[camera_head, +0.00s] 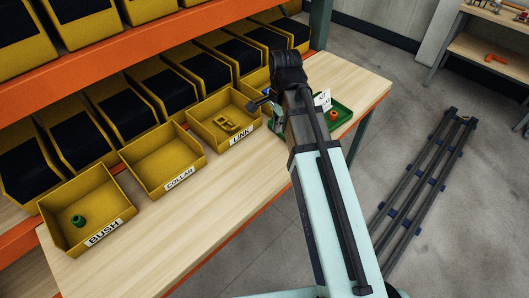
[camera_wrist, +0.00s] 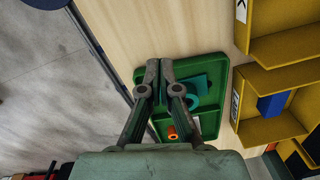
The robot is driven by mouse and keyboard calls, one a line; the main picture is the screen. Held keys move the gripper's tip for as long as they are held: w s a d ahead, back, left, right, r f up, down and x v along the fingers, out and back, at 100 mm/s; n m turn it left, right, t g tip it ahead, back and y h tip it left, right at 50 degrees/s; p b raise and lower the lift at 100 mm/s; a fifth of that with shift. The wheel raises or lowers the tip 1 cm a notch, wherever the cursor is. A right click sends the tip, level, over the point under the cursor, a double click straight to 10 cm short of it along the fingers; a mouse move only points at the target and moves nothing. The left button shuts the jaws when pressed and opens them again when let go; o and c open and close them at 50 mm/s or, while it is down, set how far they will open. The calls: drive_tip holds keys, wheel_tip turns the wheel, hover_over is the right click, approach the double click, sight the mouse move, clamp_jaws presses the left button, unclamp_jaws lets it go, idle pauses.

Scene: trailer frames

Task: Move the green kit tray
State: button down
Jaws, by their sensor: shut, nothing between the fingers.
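The green kit tray (camera_head: 344,114) lies on the wooden bench near its right end, partly hidden behind my arm in the head view. It also shows in the wrist view (camera_wrist: 212,68), below my gripper. In it are an orange part (camera_head: 334,115), also in the wrist view (camera_wrist: 173,132), and a teal part (camera_wrist: 193,97) with a ring shape. A white card (camera_head: 322,100) stands at the tray. My gripper (camera_wrist: 159,66) is shut and empty, its fingertips together over the tray's edge area. Whether they touch the tray I cannot tell. The head view mostly hides the gripper.
Yellow bins line the bench left of the tray: LINK (camera_head: 224,118) with yellow parts, COLLAR (camera_head: 163,160) looking empty, BUSH (camera_head: 84,212) with a green part. A bin with a blue block (camera_wrist: 272,104) sits close to the tray. The bench (camera_head: 374,90) is clear at its right end.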

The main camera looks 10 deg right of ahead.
sight(285, 147)
drive_tip(key=f+n, duration=0.1)
drive_tip(key=f, duration=0.2)
drive_tip(key=f+n+p, duration=0.1)
drive_tip(key=f, duration=0.2)
drive_tip(key=f+n, duration=0.1)
drive_tip(key=f, duration=0.2)
drive_tip(key=shift+s+d+f+p, duration=0.2)
drive_tip(key=shift+s+f+p, duration=0.2)
drive_tip(key=shift+w+d+p, duration=0.55)
drive_tip(key=shift+w+d, duration=0.45)
drive_tip(key=shift+d, duration=0.2)
drive_tip(key=shift+w+d+f, duration=0.1)
drive_tip(key=shift+w+d, duration=0.15)
drive_tip(key=shift+d, duration=0.15)
